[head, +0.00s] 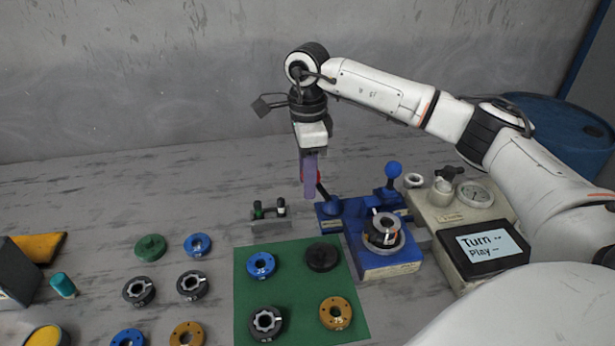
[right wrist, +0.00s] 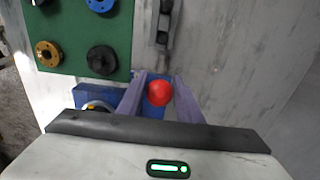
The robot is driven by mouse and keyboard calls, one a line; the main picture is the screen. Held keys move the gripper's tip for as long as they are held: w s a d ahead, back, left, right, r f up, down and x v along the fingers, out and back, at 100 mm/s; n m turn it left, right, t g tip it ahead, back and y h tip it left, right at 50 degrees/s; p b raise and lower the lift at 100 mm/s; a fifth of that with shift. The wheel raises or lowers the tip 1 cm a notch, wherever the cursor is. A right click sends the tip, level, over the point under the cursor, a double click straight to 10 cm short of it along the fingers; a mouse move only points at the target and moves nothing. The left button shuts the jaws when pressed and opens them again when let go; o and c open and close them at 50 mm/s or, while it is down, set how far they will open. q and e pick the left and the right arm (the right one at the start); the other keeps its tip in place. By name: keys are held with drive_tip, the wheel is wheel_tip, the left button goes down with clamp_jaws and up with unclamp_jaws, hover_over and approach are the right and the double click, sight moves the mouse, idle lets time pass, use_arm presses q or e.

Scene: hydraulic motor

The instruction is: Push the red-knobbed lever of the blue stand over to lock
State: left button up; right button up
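The blue stand (head: 388,262) is on the table right of centre, with a dark and silver ring part (head: 384,230) on it. Its lever (head: 323,191) tilts up to the left from the stand's left end. The red knob (head: 318,175) is mostly hidden behind my right gripper's fingers in the head view. My right gripper (head: 309,190) points down over the knob. In the right wrist view the red knob (right wrist: 159,93) sits between the two purple fingers (right wrist: 159,88), which are apart; I cannot tell whether either touches it. My left gripper is out of view.
A blue-knobbed lever (head: 393,172) stands at the stand's back right. A small grey fixture (head: 270,216) is left of the stand. A green mat (head: 290,291) with several ring parts lies in front. A screen box (head: 484,248) is at right.

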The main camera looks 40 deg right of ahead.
drive_tip(key=shift+o, duration=1.3)
drive_tip(key=shift+r, duration=0.1)
wheel_tip(320, 180, up, 6)
drive_tip(key=p, duration=0.5)
